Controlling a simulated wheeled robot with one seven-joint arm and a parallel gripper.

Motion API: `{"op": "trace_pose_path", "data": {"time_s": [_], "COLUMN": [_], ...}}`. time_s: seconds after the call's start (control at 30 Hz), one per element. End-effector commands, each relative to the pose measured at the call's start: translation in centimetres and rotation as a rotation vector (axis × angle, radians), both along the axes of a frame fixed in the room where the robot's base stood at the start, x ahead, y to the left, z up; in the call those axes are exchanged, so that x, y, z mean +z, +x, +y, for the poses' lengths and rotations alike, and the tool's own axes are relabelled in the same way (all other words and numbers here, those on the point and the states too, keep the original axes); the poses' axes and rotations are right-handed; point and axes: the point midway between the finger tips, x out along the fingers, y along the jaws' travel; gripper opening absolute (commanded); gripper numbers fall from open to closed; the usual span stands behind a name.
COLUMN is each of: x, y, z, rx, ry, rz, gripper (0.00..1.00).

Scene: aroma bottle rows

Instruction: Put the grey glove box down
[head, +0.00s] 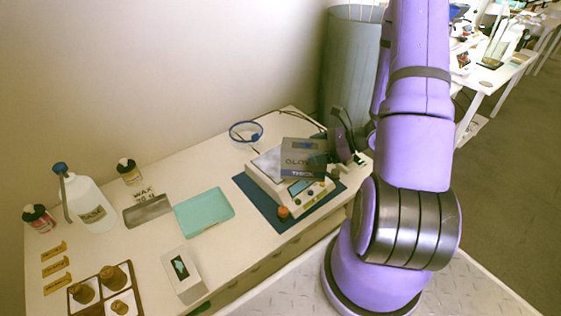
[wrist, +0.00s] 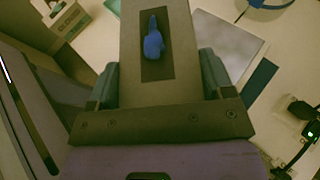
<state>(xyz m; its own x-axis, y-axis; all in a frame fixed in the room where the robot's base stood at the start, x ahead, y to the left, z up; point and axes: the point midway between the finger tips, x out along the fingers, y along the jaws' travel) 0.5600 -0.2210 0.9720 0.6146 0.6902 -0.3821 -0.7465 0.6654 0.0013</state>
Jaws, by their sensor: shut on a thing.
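The grey glove box (head: 300,158) shows in the head view over the back right of the white scale (head: 262,185). I cannot tell whether it touches the scale. In the wrist view the grey glove box (wrist: 182,20) has a dark panel with a blue glove picture and lies between the fingers. My gripper (wrist: 158,82) is shut on it, one finger on each side. In the head view my gripper (head: 342,145) is partly hidden behind the box and my arm. The scale's pan is partly covered by the box.
The scale stands on a dark blue mat (head: 247,188). A blue ring (head: 246,131) lies behind it. To the left are a teal tray (head: 204,212), a white box (head: 181,272), a white bottle (head: 90,205) and a divided wooden tray (head: 103,293). Bare table shows between them.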

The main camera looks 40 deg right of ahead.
Motion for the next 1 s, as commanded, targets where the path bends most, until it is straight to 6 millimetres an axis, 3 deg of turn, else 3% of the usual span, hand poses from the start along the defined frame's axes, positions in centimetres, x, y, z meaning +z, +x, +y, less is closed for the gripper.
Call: {"op": "trace_pose_path", "data": {"time_s": [0.13, 0.27, 0.8, 1.0], "x": [0.6, 0.7, -0.4, -0.6], "y": [-3.1, -3.0, 8.6, 10.7], "z": [-0.4, -0.4, -0.3, -0.4], "rx": [0.03, 0.045, 0.046, 0.042], "ry": [0.001, -0.001, -0.002, -0.002], "rz": [-0.001, -0.003, -0.003, -0.002], "gripper": [0.44, 0.44, 0.44, 0.44]}}
